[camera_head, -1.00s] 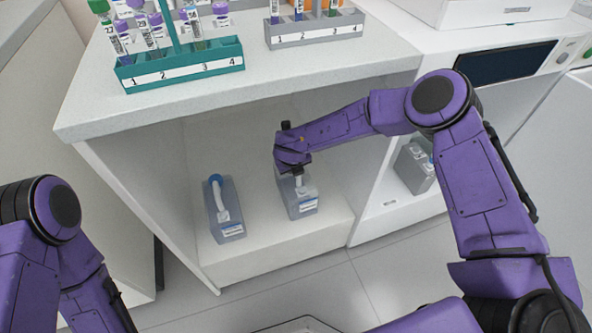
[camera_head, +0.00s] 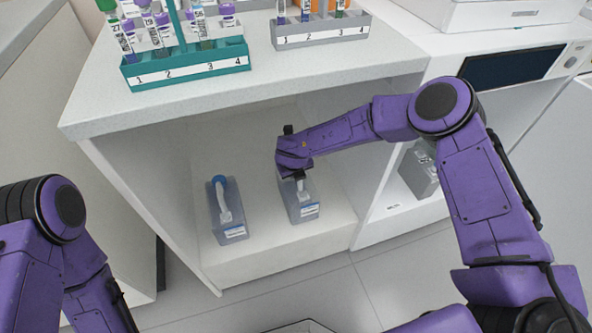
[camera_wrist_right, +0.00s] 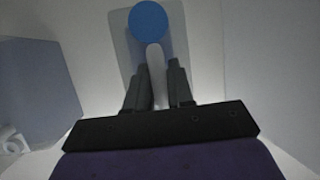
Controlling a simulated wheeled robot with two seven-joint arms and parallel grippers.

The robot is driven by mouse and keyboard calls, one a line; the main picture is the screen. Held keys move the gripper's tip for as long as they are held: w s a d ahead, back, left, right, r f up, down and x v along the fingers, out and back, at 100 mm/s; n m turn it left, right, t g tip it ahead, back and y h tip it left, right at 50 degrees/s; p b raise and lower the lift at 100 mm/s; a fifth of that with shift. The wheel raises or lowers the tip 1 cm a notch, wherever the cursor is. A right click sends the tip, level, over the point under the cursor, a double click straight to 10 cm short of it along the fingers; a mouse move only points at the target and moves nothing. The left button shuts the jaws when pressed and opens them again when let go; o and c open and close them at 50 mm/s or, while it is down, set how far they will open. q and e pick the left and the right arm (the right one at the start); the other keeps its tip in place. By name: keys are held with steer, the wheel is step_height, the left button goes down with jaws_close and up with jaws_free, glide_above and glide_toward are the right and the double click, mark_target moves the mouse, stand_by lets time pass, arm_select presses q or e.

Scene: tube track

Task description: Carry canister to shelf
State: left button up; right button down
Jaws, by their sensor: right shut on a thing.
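A translucent grey canister (camera_head: 304,208) with a pale handle and a white-and-blue label stands upright in the open shelf compartment (camera_head: 262,252) under the counter. In the right wrist view the canister (camera_wrist_right: 122,46) shows its blue cap (camera_wrist_right: 148,21). My right gripper (camera_head: 299,178) reaches into the compartment from the right and is shut on the canister's handle (camera_wrist_right: 156,70). A second, similar canister (camera_head: 228,212) with a blue cap stands to the left of it. My left arm shows at the lower left, but its gripper is out of view.
A teal tube rack (camera_head: 185,72) and a grey tube rack (camera_head: 320,32) stand on the counter (camera_head: 330,72) above. Another grey canister (camera_head: 420,172) stands in the compartment to the right, beyond a dividing wall. The floor in front is clear.

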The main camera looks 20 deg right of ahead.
steer(key=shift+f, duration=0.15)
steer(key=c, duration=0.9)
jaws_free()
steer(key=shift+f, duration=0.1)
